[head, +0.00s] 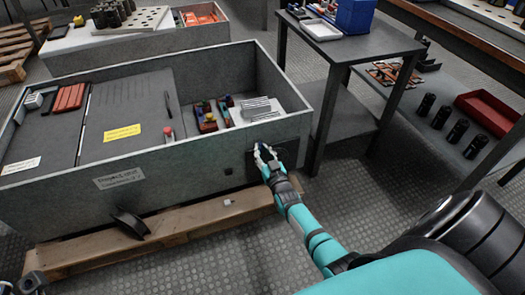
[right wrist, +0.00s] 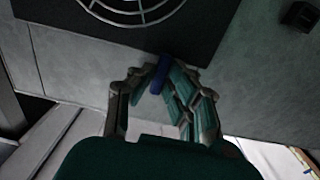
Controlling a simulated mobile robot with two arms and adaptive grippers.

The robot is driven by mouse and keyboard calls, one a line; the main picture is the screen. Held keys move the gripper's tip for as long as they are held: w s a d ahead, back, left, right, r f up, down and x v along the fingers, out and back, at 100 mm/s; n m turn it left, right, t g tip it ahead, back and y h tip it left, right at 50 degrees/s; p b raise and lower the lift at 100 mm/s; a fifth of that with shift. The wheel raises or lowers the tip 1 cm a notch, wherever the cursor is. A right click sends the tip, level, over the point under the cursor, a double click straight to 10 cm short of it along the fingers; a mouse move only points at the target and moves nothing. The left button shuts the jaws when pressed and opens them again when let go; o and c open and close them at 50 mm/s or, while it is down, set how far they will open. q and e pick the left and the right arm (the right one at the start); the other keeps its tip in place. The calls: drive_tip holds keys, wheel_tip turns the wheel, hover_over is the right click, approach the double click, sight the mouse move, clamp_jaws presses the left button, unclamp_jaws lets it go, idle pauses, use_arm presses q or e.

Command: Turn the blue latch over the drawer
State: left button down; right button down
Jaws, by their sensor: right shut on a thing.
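The blue latch (right wrist: 161,74) is a small blue bar in the right wrist view, standing out from the grey cabinet face just below a dark panel. My right gripper (right wrist: 160,84) is shut on it, with the fingers on both sides. In the head view my right gripper (head: 265,154) is against the right end of the long grey cabinet's front (head: 200,177) and hides most of the latch. I cannot make out the drawer's outline. A dark part at the bottom left corner of the head view looks like my left gripper (head: 33,283); its fingers are unclear.
The floor in front is clear.

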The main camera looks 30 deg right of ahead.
drive_tip(key=shift+f, duration=0.1)
drive_tip(key=c, duration=1.3)
unclamp_jaws()
drive_tip(key=shift+c, duration=0.2)
drive_tip(key=v, duration=1.2)
